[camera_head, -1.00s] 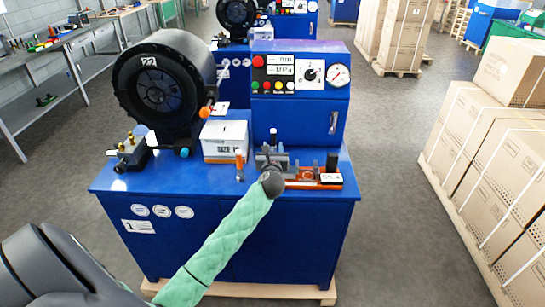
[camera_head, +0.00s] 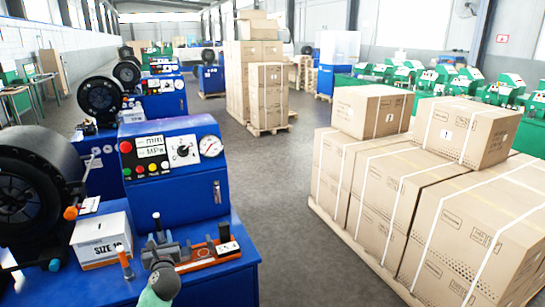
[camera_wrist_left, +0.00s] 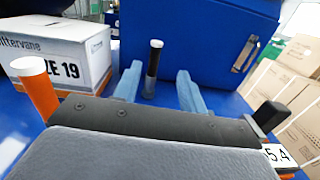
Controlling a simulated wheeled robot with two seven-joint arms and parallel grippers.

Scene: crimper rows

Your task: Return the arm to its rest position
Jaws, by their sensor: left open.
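My left gripper (camera_head: 159,247) is low over the blue bench top of the crimping machine (camera_head: 172,180) in the head view. Its two blue-grey fingers are spread apart in the wrist view (camera_wrist_left: 158,90). The green-sleeved left forearm (camera_head: 153,300) comes in from the bottom edge. My right gripper is not in view.
A white size box (camera_head: 101,240) and an orange post (camera_head: 125,264) stand left of the gripper. An orange holder with a labelled block (camera_head: 229,246) lies on its right. Stacked cartons (camera_head: 400,215) stand across a clear grey aisle.

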